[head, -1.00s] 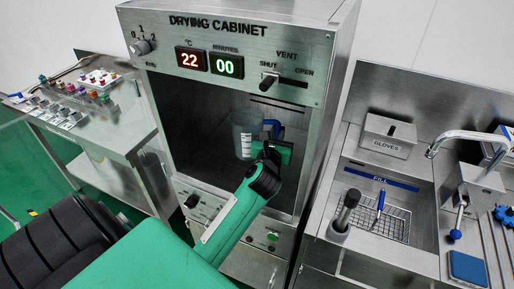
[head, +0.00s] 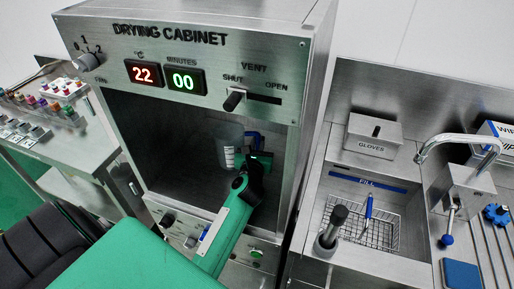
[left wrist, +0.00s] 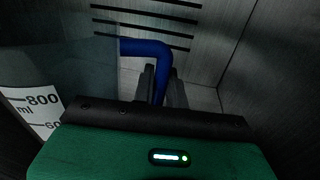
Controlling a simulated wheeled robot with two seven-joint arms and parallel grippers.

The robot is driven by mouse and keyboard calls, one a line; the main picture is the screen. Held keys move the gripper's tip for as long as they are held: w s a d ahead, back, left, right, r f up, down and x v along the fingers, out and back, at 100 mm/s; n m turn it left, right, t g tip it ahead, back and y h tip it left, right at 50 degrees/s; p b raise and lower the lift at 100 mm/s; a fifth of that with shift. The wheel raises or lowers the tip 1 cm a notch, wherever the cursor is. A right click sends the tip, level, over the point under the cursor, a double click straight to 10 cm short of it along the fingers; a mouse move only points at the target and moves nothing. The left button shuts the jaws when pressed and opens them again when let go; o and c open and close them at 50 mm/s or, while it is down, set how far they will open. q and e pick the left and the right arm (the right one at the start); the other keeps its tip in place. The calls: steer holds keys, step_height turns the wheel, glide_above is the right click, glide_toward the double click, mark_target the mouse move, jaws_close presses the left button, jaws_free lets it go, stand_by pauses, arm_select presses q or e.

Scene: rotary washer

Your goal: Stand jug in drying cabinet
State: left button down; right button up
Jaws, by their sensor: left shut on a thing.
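The jug (head: 228,150) is clear with a white graduated label and a blue handle (head: 254,141). It is upright inside the open drying cabinet (head: 165,140), toward the right side of the chamber. My left gripper (head: 258,157) reaches into the cabinet and is shut on the blue handle, which also shows between the fingers in the left wrist view (left wrist: 160,82). In that view the jug body (left wrist: 60,75) is at the left, with its 800 ml mark readable. The jug's base is hidden, so I cannot tell whether it touches the floor. My right gripper is not in view.
The cabinet's right wall (head: 297,130) is close beside my left arm. The vent lever (head: 234,101) is on the panel above. A sink with a wire rack (head: 372,230) and a gloves box (head: 373,135) are at right. A bench with small bottles (head: 45,100) is at left.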

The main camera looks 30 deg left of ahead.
arm_select(q)
steer(key=shift+s+d+f, duration=0.1)
steer(key=shift+f, duration=0.7)
steer(key=shift+f, duration=0.25)
steer(key=c, duration=1.4)
jaws_free()
steer(key=shift+r, duration=0.1)
steer(key=shift+c, duration=0.2)
steer(key=b+v, duration=0.2)
steer(key=v, duration=1)
steer(key=shift+r, duration=0.15)
